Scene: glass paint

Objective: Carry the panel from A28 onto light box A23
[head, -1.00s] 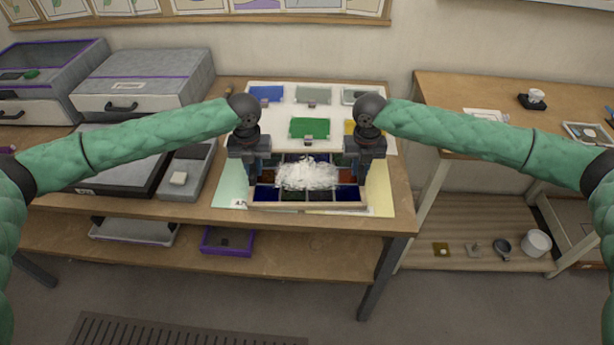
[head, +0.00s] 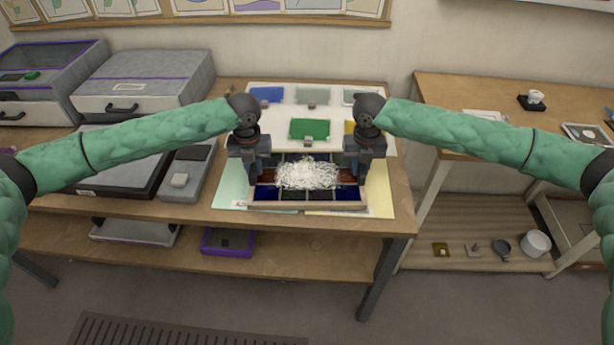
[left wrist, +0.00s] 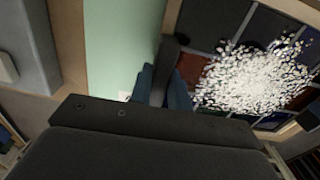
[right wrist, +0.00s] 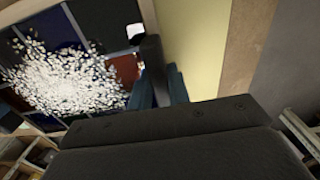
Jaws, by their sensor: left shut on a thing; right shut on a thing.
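The panel (head: 308,206) is a wooden-framed grid of dark blue, green and reddish panes, with a loose heap of white grains (head: 308,174) on it. It is over pale green and yellow sheets at the front of the table; I cannot tell whether it touches them. My left gripper (left wrist: 165,85) is shut on its left side and my right gripper (right wrist: 155,80) on its right side. The fingertips are partly hidden. A flat grey box with a black rim (head: 115,160), possibly the light box, lies to the left; its label is too small to read.
A white board (head: 270,120) with coloured glass pieces lies behind the panel. Grey cases (head: 145,85) stand at the back left. A gap separates the right bench (head: 450,95).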

